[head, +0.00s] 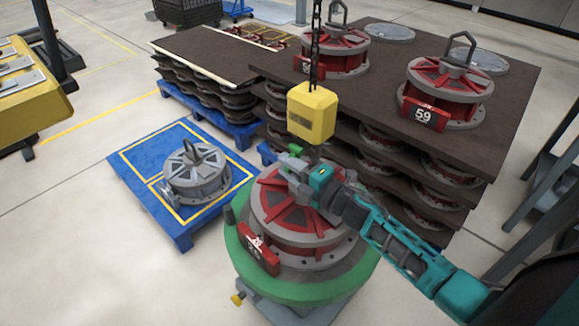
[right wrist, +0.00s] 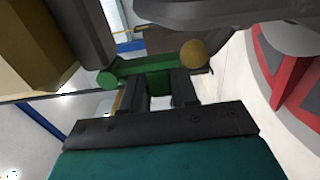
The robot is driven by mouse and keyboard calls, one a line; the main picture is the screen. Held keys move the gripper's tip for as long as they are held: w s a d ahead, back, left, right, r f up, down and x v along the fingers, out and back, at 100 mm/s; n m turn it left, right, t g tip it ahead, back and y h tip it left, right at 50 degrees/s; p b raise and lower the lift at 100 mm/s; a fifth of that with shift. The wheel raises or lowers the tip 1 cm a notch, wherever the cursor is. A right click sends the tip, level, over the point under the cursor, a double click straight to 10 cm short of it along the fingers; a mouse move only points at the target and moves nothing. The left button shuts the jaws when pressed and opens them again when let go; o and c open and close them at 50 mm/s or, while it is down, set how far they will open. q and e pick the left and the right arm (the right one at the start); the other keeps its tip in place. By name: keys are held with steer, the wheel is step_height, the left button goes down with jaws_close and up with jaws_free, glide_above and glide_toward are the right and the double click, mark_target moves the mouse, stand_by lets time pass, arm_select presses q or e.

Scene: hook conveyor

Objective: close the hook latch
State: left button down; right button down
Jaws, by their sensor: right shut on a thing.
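A yellow hook block (head: 311,112) hangs on a dark chain above a red and grey round part (head: 285,215) with the number 20 on its tag. The hook under the block is mostly hidden by my right gripper (head: 303,177). A green latch (head: 292,150) shows just below and left of the block. In the right wrist view the green latch (right wrist: 150,78) crosses between the fingers of my right gripper (right wrist: 158,90), which is shut on it. A brass-coloured knob (right wrist: 194,53) sits at its right end. My left gripper is out of view.
The round part stands on a green round stand (head: 245,272). A grey round part (head: 196,180) sits on a blue pallet (head: 165,138) at left. Stacked brown boards (head: 400,60) with red parts, one tagged 59 (head: 437,95), stand close behind. Floor at front left is clear.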

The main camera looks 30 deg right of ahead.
steer(key=c, duration=1.2)
jaws_free()
steer(key=shift+c, duration=0.2)
steer(key=v, duration=1.3)
steer(key=shift+p, duration=0.3)
